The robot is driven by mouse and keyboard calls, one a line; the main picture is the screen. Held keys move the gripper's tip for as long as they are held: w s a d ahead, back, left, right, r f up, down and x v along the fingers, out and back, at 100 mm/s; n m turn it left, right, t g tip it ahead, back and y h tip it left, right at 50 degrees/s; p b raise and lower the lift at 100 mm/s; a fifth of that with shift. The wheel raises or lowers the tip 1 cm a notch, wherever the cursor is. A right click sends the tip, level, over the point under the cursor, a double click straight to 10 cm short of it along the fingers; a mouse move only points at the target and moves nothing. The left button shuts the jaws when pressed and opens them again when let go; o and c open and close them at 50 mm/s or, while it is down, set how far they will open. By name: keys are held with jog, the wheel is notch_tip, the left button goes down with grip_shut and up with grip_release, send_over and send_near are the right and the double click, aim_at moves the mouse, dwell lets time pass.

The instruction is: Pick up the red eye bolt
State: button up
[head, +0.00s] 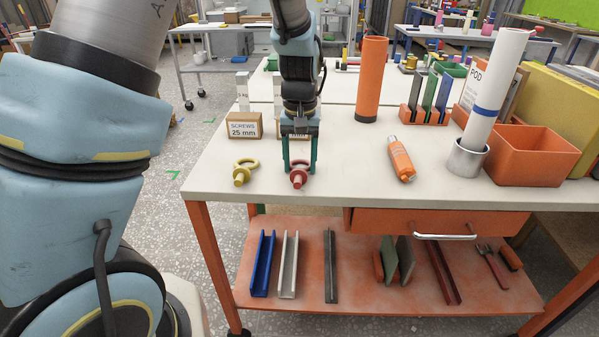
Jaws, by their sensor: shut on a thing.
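The red eye bolt (299,177) is on the white workbench top (345,185) near its front edge, or just above it; I cannot tell which. My gripper (299,168) points down over it, with its green fingers on either side, shut on the bolt. Part of the bolt's ring is hidden by the fingers. A yellow eye bolt (243,171) lies to the left, apart from my gripper.
A cardboard box marked "SCREWS 25 mm" (244,126) stands behind the yellow bolt. An orange tube (371,80), a white roll in a metal cup (467,158) and an orange bin (531,154) stand further right.

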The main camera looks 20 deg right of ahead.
grip_shut()
jog(key=shift+r, duration=0.1)
